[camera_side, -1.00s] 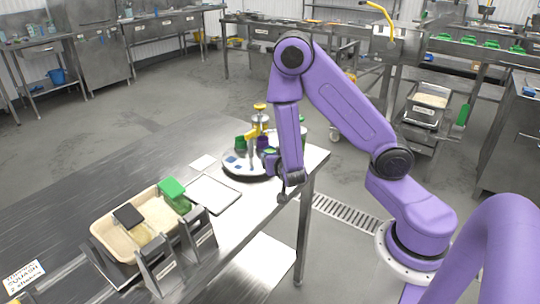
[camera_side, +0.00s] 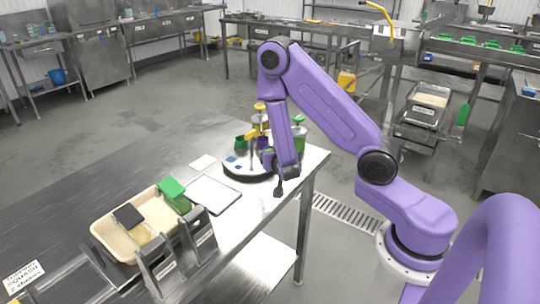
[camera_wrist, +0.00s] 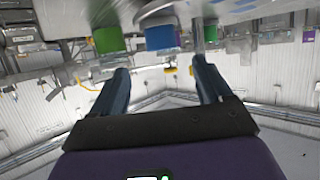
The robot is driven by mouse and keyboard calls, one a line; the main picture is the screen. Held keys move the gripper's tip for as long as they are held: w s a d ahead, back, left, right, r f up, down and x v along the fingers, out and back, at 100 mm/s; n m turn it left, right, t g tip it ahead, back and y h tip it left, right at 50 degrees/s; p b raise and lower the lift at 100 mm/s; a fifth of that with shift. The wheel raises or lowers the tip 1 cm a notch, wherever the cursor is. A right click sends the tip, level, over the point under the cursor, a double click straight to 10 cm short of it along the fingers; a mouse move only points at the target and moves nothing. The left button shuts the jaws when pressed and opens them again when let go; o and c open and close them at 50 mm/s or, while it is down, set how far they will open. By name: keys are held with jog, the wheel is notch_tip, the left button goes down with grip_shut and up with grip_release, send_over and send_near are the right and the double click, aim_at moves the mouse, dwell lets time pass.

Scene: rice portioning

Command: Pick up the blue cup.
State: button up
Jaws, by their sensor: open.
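The blue cup (camera_wrist: 160,36) shows in the wrist view at the top middle, blurred, with a pale rim. A green cup (camera_wrist: 108,40) stands to its left. My gripper (camera_wrist: 160,70) is open, with its fingers apart and nothing between them. The blue cup lies beyond the fingertips, roughly in line with the gap. In the side view my gripper (camera_side: 267,158) is at the round turntable (camera_side: 240,172), partly hidden by my arm. I cannot make out the blue cup there; a green cup (camera_side: 240,142) shows on the turntable's left.
A beige food bin (camera_side: 125,238) with a green-lidded item (camera_side: 172,189) sits at the front left. The table's right edge is close to my arm.

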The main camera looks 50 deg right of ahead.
aim_at(269, 147)
jog(key=shift+d, duration=0.1)
jog(key=x, duration=0.4)
jog(key=shift+w+d+f, duration=0.2)
jog(key=shift+w, duration=0.05)
jog(key=shift+x, duration=2.75)
jog(key=shift+w+a, duration=0.15)
jog(key=c, duration=1.1)
jog(key=shift+r, duration=0.15)
